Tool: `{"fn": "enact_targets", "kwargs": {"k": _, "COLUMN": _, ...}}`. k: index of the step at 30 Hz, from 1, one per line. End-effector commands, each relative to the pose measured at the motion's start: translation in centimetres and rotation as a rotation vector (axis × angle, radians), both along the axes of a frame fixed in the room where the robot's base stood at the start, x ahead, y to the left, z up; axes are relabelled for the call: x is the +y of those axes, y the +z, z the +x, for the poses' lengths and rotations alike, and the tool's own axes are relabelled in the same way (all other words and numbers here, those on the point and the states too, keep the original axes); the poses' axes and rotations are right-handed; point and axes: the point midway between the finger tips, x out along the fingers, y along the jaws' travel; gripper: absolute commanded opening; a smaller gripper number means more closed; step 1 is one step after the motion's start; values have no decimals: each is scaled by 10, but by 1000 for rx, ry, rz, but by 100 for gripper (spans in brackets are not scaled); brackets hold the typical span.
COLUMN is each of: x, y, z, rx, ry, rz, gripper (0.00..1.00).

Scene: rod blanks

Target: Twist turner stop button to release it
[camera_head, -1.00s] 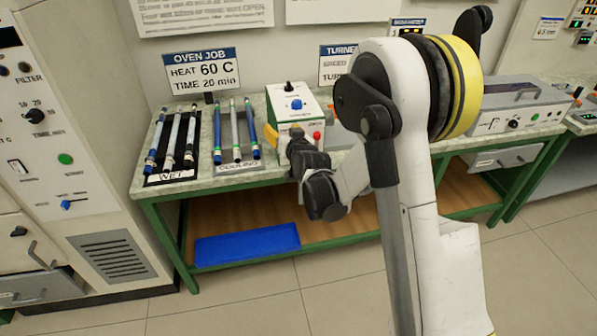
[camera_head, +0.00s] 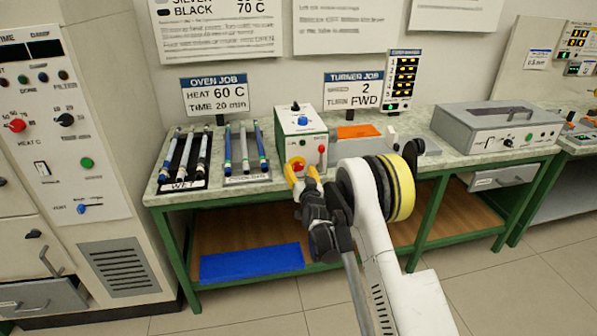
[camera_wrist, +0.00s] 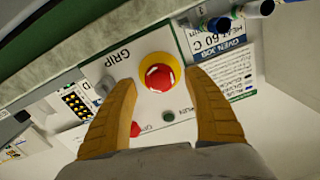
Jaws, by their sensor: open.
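The turner (camera_head: 307,132) is a white and green box on the bench, with a blue knob on top. Its stop button (camera_head: 298,165) is a red mushroom head on a yellow base, low on the front face. My gripper (camera_head: 304,178) is right in front of it, fingers partly covering the button. In the wrist view the red button (camera_wrist: 159,77) lies between and just beyond the two tan fingertips of my open gripper (camera_wrist: 162,82). I see a gap on both sides; I cannot tell whether they touch it. A smaller red control (camera_wrist: 135,129) and a green one (camera_wrist: 168,116) are on the same face.
Rods lie on the WET rack (camera_head: 180,184) and the cooling rack (camera_head: 247,179) left of the turner. An orange piece (camera_head: 358,131) is behind my arm to the right. A grey box (camera_head: 497,127) stands further right. A blue mat (camera_head: 251,262) lies on the lower shelf.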

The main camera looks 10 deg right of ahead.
Motion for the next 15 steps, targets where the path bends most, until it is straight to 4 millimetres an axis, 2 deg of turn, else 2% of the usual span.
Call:
{"fn": "enact_targets", "kwargs": {"k": 6, "x": 0, "y": 0, "z": 18, "rx": 0, "ry": 0, "rz": 0, "gripper": 60}}
{"fn": "enact_targets", "kwargs": {"k": 14, "x": 0, "y": 1, "z": 20, "rx": 0, "ry": 0, "rz": 0, "gripper": 60}}
{"fn": "enact_targets", "kwargs": {"k": 15, "x": 0, "y": 1, "z": 20, "rx": 0, "ry": 0, "rz": 0, "gripper": 52}}
